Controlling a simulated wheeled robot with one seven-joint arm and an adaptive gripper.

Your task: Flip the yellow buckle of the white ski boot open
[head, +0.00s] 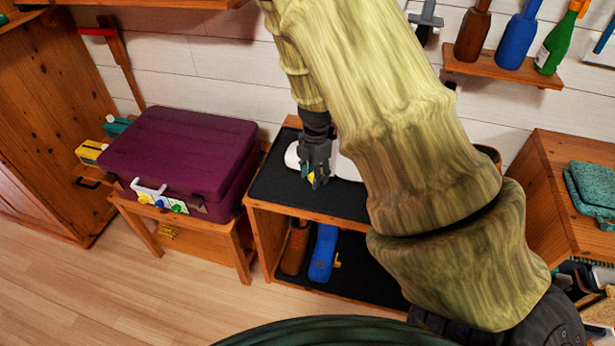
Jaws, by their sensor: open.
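The white ski boot (345,168) lies on the dark top of a low wooden shelf unit (265,245). My arm and gripper hide much of it, with white surface showing on both sides of the gripper. My gripper (317,180) points down at the boot, open, its fingers at or just in front of it. Small yellow and green bits show between and beside the fingertips. I cannot tell whether the yellow one is the boot's buckle, nor whether the fingers touch it.
A purple case (180,155) sits on a wooden bench (200,240) to the left. Brown (297,248) and blue (323,252) items stand in the shelf's lower compartment. Bottles (515,42) line a wall shelf. Wooden floor (90,285) at front left is clear.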

